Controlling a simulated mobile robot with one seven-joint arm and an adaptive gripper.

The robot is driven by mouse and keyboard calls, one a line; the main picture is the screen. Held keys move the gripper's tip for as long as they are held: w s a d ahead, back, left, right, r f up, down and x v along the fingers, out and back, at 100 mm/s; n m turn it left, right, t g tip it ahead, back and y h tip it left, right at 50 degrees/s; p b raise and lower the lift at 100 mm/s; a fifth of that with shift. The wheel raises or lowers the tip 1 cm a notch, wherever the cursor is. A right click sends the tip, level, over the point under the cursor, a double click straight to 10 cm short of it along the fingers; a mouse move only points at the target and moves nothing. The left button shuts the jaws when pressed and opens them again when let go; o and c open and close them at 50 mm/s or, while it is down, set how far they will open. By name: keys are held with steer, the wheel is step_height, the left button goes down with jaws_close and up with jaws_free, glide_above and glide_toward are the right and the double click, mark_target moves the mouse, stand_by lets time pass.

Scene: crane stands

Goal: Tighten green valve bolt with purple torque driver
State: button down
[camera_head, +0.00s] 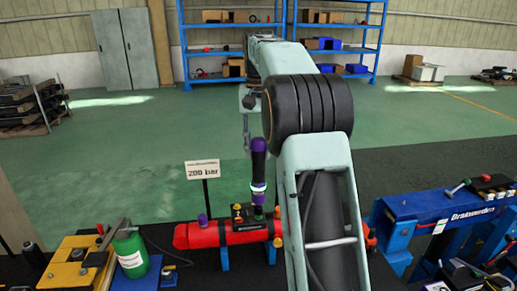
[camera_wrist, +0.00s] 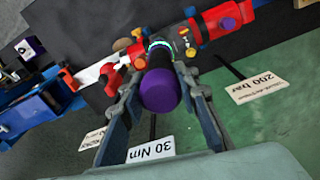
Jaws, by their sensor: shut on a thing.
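The purple torque driver (camera_head: 258,165) stands upright over a red pipe assembly (camera_head: 195,236), a glowing ring on its lower part. My gripper (camera_wrist: 160,100) is shut on it; the wrist view shows the driver's round purple end (camera_wrist: 160,90) between the two fingers. In the head view my arm partly hides the gripper. A green piece (camera_head: 258,212) shows at the driver's lower end, at the top of the pipe assembly; I cannot tell whether it is the valve bolt or whether the driver is seated on it. The wrist view hides the driver's tip behind its body.
Coloured knobs, including a purple one (camera_head: 203,219) and an orange one (camera_head: 277,212), crowd the red pipe. A 200 bar sign (camera_head: 202,170) stands behind it. A green bottle (camera_head: 131,252) is left, a blue stand (camera_head: 440,207) right. A 30 Nm sign (camera_wrist: 151,148) is near my gripper.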

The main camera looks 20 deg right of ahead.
mark_target(258, 139)
steer(key=shift+f+b, duration=0.5)
steer(key=shift+f, duration=0.25)
stand_by(0.3)
steer(key=shift+f+p, duration=0.15)
steer(key=shift+p, duration=1.3)
stand_by(3.8)
steer(key=shift+r+p, duration=0.75)
steer(key=shift+r, duration=1.85)
